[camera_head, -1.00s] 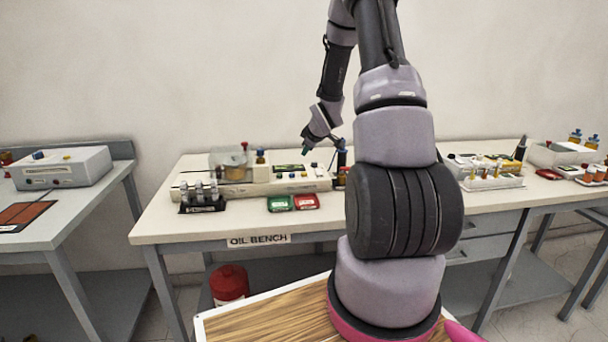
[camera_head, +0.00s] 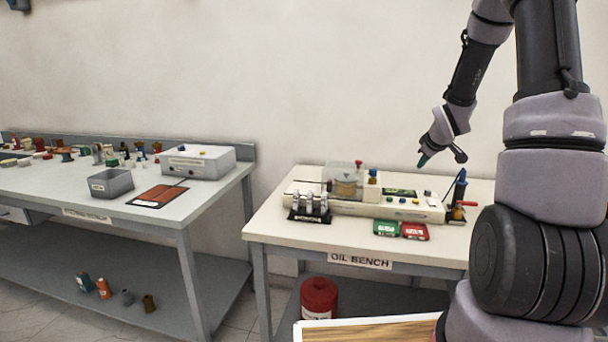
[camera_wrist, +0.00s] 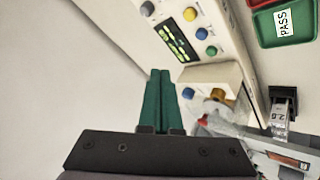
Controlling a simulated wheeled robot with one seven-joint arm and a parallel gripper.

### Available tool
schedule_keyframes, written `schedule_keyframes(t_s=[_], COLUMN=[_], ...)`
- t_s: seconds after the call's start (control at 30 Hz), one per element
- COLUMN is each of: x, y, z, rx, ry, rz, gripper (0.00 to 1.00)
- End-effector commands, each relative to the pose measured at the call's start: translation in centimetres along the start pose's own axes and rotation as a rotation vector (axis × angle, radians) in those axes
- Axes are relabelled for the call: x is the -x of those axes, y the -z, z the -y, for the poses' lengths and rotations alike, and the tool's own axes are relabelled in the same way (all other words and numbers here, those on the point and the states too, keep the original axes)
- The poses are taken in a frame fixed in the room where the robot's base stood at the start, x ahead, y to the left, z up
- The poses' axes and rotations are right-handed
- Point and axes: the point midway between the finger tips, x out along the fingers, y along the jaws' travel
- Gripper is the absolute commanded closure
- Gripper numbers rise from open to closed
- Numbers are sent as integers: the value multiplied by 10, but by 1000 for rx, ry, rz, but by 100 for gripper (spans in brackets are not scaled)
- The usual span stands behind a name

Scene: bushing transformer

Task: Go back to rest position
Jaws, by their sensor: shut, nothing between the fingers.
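My gripper (camera_head: 422,161) hangs above the back of the oil bench (camera_head: 290,232), its fingertips over the right part of the cream tester (camera_head: 400,209). In the wrist view its green fingers (camera_wrist: 160,80) are together with nothing between them. The tester's display, buttons and a yellow-orange knob show beyond the fingers. No object is held.
A green tray (camera_head: 386,228) and a red tray (camera_head: 415,231) lie at the bench front. A red can (camera_head: 319,297) is below. Another table (camera_head: 60,182) stands left, with a grey bin (camera_head: 110,184) and several parts.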

Motion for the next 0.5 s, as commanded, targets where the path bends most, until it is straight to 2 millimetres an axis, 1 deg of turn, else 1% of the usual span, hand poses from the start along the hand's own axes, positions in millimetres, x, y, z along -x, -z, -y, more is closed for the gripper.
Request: schedule_keyframes(t_s=[0.03,0.07,0.1,0.17,0.2,0.27,0.3,0.37,0.4,0.47,0.5], x=[28,43,64,94,114,144,164,193,212,240,259], y=[14,18,24,30,34,37,39,40,41,39,37], z=[-2,-1,1,5,9,17,23,33,41,53,63], rx=[-42,-74,-121,-191,-238,-311,-359,-432,-482,-556,-605], ry=[-10,-12,-12,-11,-9,-2,4,17,28,47,63], rz=[3,11,21,35,42,51,56,63,66,72,74], gripper=[100,100,100,100,100,100,100,100,100,100,100])
